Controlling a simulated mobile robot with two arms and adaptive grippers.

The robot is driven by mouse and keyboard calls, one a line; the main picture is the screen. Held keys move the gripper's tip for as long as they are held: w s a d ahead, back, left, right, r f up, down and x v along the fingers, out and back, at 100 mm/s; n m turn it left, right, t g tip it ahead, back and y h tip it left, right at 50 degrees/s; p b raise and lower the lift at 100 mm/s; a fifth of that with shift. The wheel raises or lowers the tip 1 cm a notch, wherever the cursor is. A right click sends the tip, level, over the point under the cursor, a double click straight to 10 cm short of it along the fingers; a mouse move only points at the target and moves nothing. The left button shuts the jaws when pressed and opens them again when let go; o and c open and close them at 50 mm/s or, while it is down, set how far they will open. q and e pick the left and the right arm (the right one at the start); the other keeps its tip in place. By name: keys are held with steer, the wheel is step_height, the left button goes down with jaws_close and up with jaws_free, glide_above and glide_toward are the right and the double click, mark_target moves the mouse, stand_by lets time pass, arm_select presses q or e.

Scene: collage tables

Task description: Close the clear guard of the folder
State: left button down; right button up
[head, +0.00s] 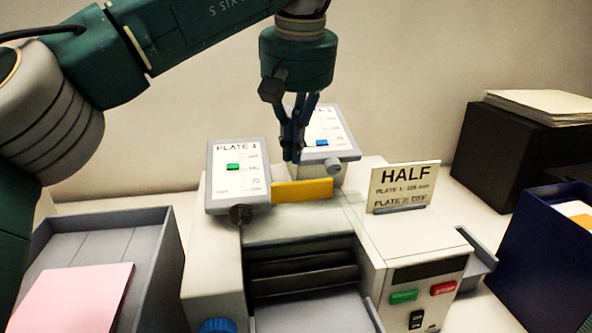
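The folder (215,265) is a pale machine in the middle of the head view, with dark rollers (300,270) in its centre. A clear, faint pane that looks like the guard (300,227) shows above the rollers; its edges are hard to make out and I cannot tell its exact angle. A yellow bar (302,190) stands at the back of the pane. My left gripper (291,157) points down above and behind the yellow bar, apart from it. Its fingertips are together and nothing shows between them. My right gripper is out of view.
Two tilted scale plates (238,190) (338,138) stand at the folder's back. A HALF sign (404,186) and green and red buttons (404,297) (443,288) are at right. A grey tray (160,255) holds pink paper (75,300). Dark boxes (500,145) (530,250) stand right.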

arm_select(q)
steer(key=s+f, duration=0.1)
steer(key=s+f+p, duration=0.1)
steer(key=s, duration=0.1)
steer(key=shift+s+d+f, duration=0.1)
steer(key=shift+d+f, duration=0.2)
steer(key=shift+f, duration=0.05)
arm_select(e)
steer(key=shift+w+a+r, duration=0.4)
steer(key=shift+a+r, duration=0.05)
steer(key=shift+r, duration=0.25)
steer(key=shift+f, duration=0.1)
